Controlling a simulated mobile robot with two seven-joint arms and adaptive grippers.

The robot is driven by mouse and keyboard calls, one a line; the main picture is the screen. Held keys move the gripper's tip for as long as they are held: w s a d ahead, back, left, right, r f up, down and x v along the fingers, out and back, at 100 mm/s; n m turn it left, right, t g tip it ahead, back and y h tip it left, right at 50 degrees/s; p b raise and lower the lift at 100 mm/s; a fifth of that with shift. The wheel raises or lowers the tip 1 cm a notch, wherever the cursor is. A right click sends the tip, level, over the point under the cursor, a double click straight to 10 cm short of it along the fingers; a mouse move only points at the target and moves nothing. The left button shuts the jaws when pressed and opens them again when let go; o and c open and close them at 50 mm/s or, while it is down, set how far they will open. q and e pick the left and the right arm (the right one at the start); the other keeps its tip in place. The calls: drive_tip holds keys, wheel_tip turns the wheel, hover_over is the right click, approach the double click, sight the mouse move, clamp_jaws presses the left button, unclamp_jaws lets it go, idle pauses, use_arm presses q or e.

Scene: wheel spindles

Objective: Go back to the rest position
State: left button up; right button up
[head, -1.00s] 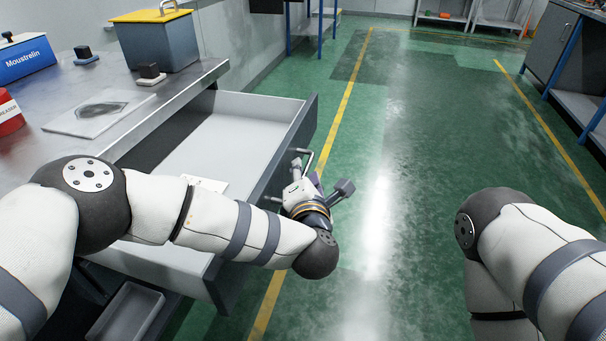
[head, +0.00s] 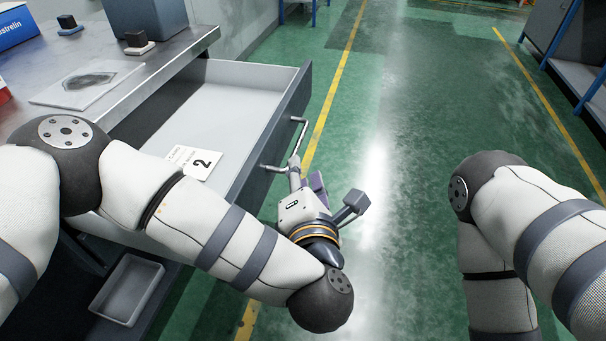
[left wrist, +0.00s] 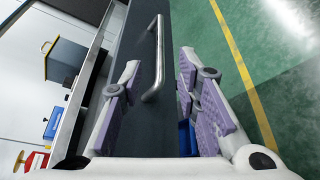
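My left gripper (head: 303,178) is beside the front of the open drawer, close to the drawer's metal handle (head: 299,135). In the left wrist view its two purple-padded fingers (left wrist: 160,95) are spread apart with nothing clamped between them. The handle also shows there (left wrist: 156,55), ahead of and between the fingers, with a gap on each side. The left arm reaches across the drawer's near side. My right arm shows bent at the right of the head view, and its gripper is out of view.
A small tray (head: 128,289) sits below. Green floor is clear to the right.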

use_arm(q)
drive_tip(key=s+a+f+m+g+h+p, duration=0.2)
drive_tip(key=s+a+f+m+g, duration=0.25)
drive_tip(key=s+f+m, duration=0.45)
drive_tip(key=s+a+f+m+g+h+p, duration=0.15)
drive_tip(key=s+a+f+m+g, duration=0.3)
drive_tip(key=s+f+m, duration=0.5)
drive_tip(key=s+a+r+m+g+y+p, duration=0.1)
drive_tip(key=s+a+g, duration=0.3)
drive_tip(key=s+a, duration=0.4)
drive_tip(key=s+a+m+g+y, duration=0.2)
drive_tip(key=s+a+m+g, duration=0.2)
drive_tip(key=s+a, duration=0.5)
drive_tip(key=s+g, duration=0.1)
drive_tip(key=s, duration=0.4)
drive_tip(key=shift+s+r+y+p, duration=0.25)
drive_tip(key=shift+r+y+p, duration=0.1)
drive_tip(key=shift+r, duration=0.05)
use_arm(e)
drive_tip(key=w+r+t, duration=0.2)
drive_tip(key=w+r, duration=0.3)
drive_tip(key=r, duration=0.1)
drive_tip(key=shift+w, duration=0.4)
use_arm(q)
drive_tip(key=shift+m, duration=0.25)
